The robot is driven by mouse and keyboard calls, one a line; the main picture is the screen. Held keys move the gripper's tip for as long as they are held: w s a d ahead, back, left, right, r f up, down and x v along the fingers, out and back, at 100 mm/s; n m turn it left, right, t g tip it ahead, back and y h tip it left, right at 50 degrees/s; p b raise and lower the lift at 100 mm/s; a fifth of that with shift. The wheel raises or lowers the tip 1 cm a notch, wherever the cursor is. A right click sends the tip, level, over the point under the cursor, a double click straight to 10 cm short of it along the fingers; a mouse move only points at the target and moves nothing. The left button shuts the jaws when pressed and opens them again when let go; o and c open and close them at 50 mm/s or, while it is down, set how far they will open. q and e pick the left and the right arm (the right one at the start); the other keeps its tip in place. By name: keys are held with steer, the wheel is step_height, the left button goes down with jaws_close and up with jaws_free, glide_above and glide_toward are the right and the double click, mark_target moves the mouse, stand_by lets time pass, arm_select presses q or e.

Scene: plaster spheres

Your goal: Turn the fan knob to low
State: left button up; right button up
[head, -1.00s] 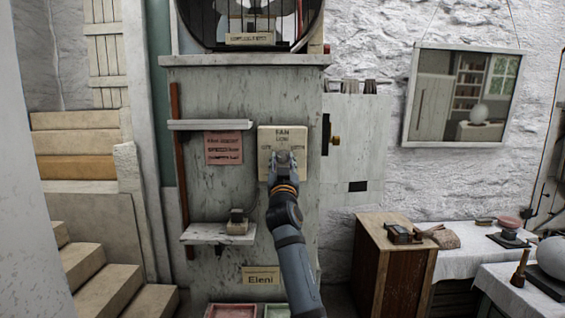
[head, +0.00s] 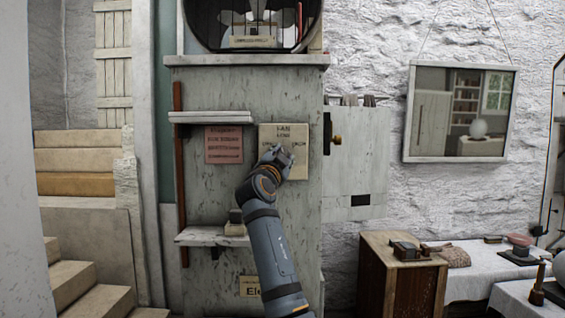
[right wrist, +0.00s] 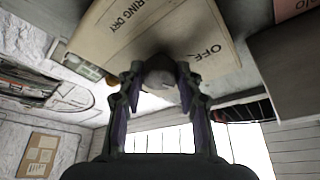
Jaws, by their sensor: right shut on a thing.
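The fan plate (head: 299,170) is a cream panel on the grey cabinet front, with "FAN" and "LOW" lettered at its top. My right gripper (head: 276,158) covers its left middle and hides the knob in the head view. In the right wrist view the plate (right wrist: 110,40) shows "RING DRY" and "OFF". There the grey knob (right wrist: 160,69) sits between the fingertips of my right gripper (right wrist: 159,80), which is shut on it. Which mark the knob points at cannot be told. The round fan (head: 285,18) is above the cabinet shelf. My left gripper is not in view.
A small shelf (head: 210,117) and a pink notice (head: 223,145) are left of the plate. A lower shelf (head: 205,238) sits below. A grey box (head: 356,165) juts out at the right. A wooden cabinet (head: 385,280) stands lower right.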

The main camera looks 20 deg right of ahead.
steer(key=shift+a+r+m+g+h+p, duration=0.1)
steer(key=shift+m+g+h+p, duration=0.45)
steer(key=shift+m, duration=1.45)
steer(key=shift+m+g, duration=0.3)
steer(key=shift+g, duration=0.15)
steer(key=o, duration=1.2)
steer(key=shift+c, duration=0.2)
